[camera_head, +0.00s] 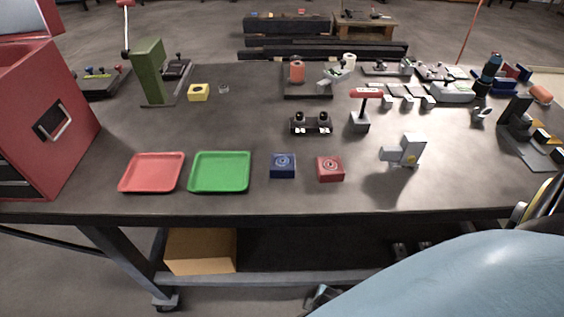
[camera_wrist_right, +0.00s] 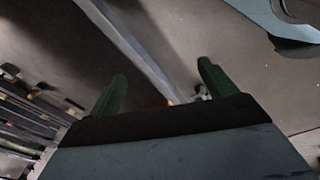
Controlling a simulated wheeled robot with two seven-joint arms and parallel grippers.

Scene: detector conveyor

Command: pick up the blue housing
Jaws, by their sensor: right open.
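The blue housing (camera_head: 283,172) is a small square block with a round pattern on its top face. It sits near the table's front edge in the head view, between the green tray and the red housing. My right gripper (camera_wrist_right: 162,88) shows in the right wrist view with two green fingers spread apart and nothing between them. The blue housing is not seen in that view. My left gripper is not in view.
A green tray (camera_head: 219,172) and a red tray (camera_head: 151,173) lie left of the blue housing. The red housing (camera_head: 330,175) is close on its right, with a grey device (camera_head: 408,150) beyond. A black fixture (camera_head: 311,125) stands behind. The table (camera_head: 230,125) is clear behind the green tray.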

